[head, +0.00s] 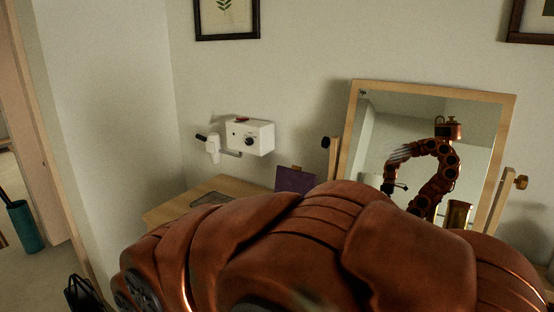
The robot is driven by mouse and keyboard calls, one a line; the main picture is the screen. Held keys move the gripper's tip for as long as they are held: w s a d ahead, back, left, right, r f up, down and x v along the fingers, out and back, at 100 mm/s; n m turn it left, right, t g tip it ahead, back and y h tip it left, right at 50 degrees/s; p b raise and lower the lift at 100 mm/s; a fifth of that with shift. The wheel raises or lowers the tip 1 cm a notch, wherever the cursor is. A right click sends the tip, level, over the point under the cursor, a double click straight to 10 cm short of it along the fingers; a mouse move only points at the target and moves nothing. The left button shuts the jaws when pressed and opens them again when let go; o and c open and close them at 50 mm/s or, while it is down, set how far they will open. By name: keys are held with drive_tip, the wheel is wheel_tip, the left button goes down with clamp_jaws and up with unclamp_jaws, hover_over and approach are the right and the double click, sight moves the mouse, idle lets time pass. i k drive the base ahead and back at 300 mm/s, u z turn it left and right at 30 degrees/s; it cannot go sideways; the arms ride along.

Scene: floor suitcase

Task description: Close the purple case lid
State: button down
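A purple panel (295,180) stands up at the back of the wooden table, left of the mirror. It looks like the raised lid of the purple case. My large copper-coloured arm hides its lower part, and the case body is not visible.
The tilting mirror (442,150) stands at the right. The table's left part (205,190) shows, with a dark flat item on it. A white box (249,137) and a hair-dryer-like device (212,147) are on the wall. A teal bin (25,226) stands far left on open floor.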

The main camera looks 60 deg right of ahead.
sight(293, 179)
drive_tip(key=z, duration=0.5)
drive_tip(key=i, duration=0.85)
drive_tip(key=z, duration=0.7)
